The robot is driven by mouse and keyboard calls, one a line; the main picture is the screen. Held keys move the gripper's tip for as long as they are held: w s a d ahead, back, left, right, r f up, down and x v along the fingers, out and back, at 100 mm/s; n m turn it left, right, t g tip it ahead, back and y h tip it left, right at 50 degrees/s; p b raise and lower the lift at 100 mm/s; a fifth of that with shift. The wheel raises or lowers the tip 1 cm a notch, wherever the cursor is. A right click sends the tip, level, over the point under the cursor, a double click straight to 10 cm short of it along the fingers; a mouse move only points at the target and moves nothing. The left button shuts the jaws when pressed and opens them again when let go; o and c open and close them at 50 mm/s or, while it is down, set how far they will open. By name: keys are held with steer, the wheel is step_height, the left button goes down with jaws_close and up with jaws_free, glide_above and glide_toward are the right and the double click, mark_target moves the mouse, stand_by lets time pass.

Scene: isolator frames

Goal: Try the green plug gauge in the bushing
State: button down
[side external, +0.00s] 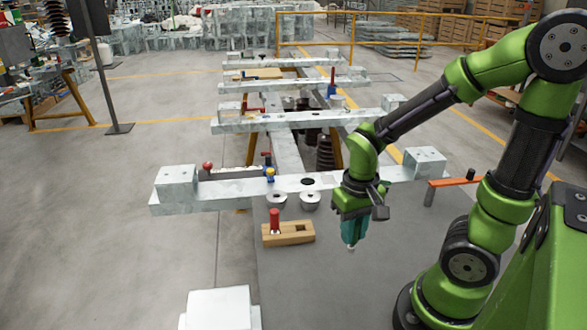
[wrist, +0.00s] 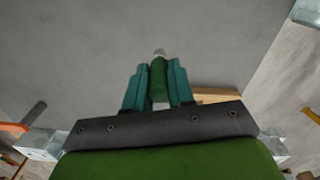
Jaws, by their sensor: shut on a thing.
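My gripper (side external: 353,232) hangs above the grey table, right of the wooden block, with its teal fingers pointing down. In the wrist view its fingers (wrist: 160,72) are shut on the green plug gauge (wrist: 158,83), one on each side. The pale metal end of the gauge sticks out past the fingertips, clear of any hole. Two round grey ring-shaped pieces (side external: 276,198) (side external: 310,199) with dark centres sit at the front edge of the near frame bar, left of my gripper; they look like bushings. A dark round hole (side external: 308,181) is in the bar behind them.
The wooden block (side external: 300,232) holds a red-handled gauge (side external: 275,219) upright and has an empty-looking opening. The pale near frame bar (side external: 225,193) carries end blocks and small blue, yellow and red parts. An orange-handled fixture (side external: 452,182) stands to the right. The table front (side external: 310,285) is clear.

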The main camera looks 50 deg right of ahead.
steer(key=w+d+r+m, duration=0.2)
steer(key=w+d+m, duration=0.1)
steer(key=w+d, duration=0.4)
steer(key=w+d+r+m, duration=0.2)
steer(key=w+d, duration=0.5)
steer(key=w, duration=0.5)
steer(key=shift+w+r+m, duration=0.2)
steer(key=shift+w+m, duration=0.2)
steer(key=shift+m, duration=0.1)
steer(key=shift+f, duration=2.65)
steer(key=shift+f, duration=0.4)
step_height(320, 180, up, 8)
steer(key=shift+f, duration=0.25)
